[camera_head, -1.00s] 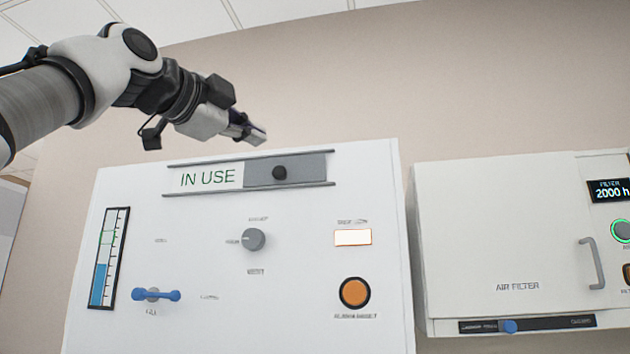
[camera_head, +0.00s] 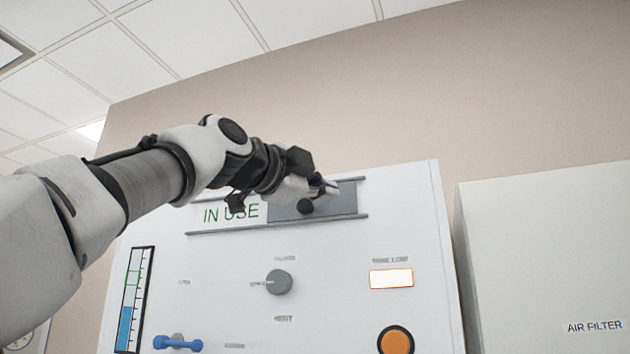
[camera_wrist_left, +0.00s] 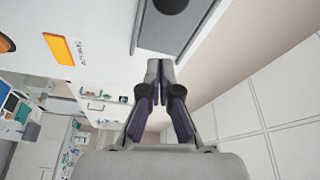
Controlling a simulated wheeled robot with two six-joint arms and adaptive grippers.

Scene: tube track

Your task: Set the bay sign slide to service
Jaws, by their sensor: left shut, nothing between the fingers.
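The bay sign slide (camera_head: 346,202) is a grey plate in a rail at the top of the white panel. Its round black knob (camera_head: 305,206) stands near the plate's left part, and the words IN USE (camera_head: 222,214) show to the left of it. My left gripper (camera_head: 332,189) is shut and empty in front of the slide, up and to the right of the knob. In the left wrist view the shut fingertips (camera_wrist_left: 160,64) point at the slide's edge, and the dark knob (camera_wrist_left: 172,4) is at the top, apart from them. My right gripper is not in view.
The air filter cabinet (camera_head: 545,260) stands to the right.

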